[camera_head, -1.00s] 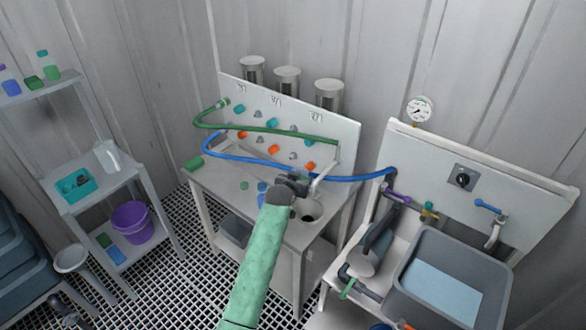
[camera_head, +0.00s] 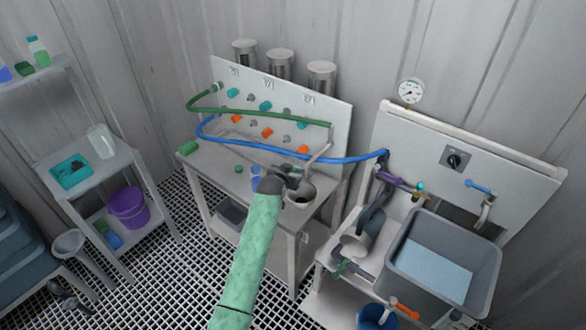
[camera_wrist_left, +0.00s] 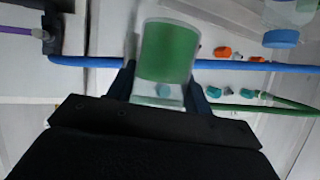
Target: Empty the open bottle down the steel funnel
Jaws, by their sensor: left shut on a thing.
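My left gripper (camera_head: 283,176) is over the front of the white bench (camera_head: 218,168). In the left wrist view its fingers (camera_wrist_left: 165,92) are shut on a clear bottle with green liquid (camera_wrist_left: 168,52). The bottle's mouth is not clear to see, and in the head view the gripper hides the bottle. A round grey bowl-like opening with a dark hole (camera_head: 300,194), which may be the steel funnel, is just right of the gripper. My right gripper is out of view.
A blue-capped bottle (camera_wrist_left: 281,38) stands near the held one. Green (camera_head: 262,119) and blue (camera_head: 340,160) hoses run along the bench's back panel. A grey sink (camera_head: 440,265) is at right. A shelf with a purple bucket (camera_head: 128,206) is at left.

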